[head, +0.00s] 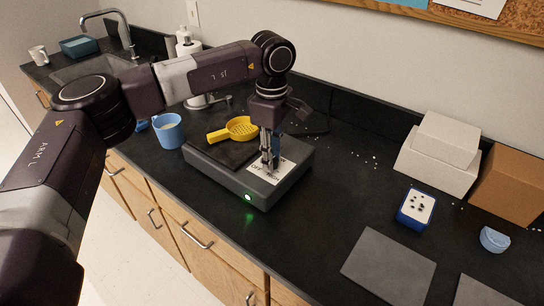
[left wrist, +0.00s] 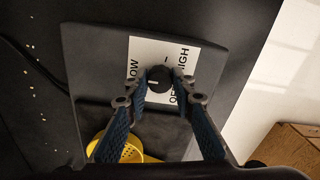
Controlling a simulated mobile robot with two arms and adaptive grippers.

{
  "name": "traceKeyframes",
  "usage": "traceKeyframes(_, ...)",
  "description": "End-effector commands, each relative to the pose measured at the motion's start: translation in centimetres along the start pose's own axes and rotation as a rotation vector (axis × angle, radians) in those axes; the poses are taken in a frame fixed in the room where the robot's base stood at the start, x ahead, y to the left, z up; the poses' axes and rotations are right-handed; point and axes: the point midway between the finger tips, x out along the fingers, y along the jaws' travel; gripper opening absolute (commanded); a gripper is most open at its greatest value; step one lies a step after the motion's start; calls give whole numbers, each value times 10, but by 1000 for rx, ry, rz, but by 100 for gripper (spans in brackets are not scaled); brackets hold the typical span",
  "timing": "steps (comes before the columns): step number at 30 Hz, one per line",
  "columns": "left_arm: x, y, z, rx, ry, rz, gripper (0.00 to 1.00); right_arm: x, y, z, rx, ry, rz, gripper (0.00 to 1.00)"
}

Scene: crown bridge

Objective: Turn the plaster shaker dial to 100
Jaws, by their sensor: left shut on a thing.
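The plaster shaker (head: 230,181) is a dark grey box on the black counter, with a green light (head: 248,197) lit on its front. Its white label (left wrist: 150,48) reads LOW, OFF and HIGH; I see no number 100. The round black dial (left wrist: 160,90) sits on the label and has a short white mark on its left part in the left wrist view. My left gripper (left wrist: 161,88) points down with its fingertips on either side of the dial, shut on it. In the head view the left gripper (head: 270,160) hides the dial. My right gripper is not in view.
A yellow strainer (head: 240,128) lies on the shaker's dark platform. A blue mug (head: 168,131) stands to its left. White boxes (head: 437,160), a brown box (head: 508,188), a blue block (head: 416,209) and grey mats (head: 389,265) lie at right.

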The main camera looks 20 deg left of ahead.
Motion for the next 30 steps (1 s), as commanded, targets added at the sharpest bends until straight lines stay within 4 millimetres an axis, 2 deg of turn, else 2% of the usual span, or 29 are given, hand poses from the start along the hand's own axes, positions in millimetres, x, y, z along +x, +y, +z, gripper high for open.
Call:
traceKeyframes(10, -2, 2, -2, -2, 2, 6, 0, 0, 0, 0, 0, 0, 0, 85)
traceKeyframes(11, -2, 2, -2, -2, 2, 6, 27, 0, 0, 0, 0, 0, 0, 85)
traceKeyframes(15, -2, 1, -1, -2, 1, 5, 41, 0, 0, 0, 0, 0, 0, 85)
traceKeyframes(25, -4, 1, 0, -1, 0, 3, 41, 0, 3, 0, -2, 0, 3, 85)
traceKeyframes(30, -29, 2, 0, -1, 0, 7, 41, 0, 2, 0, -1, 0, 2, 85)
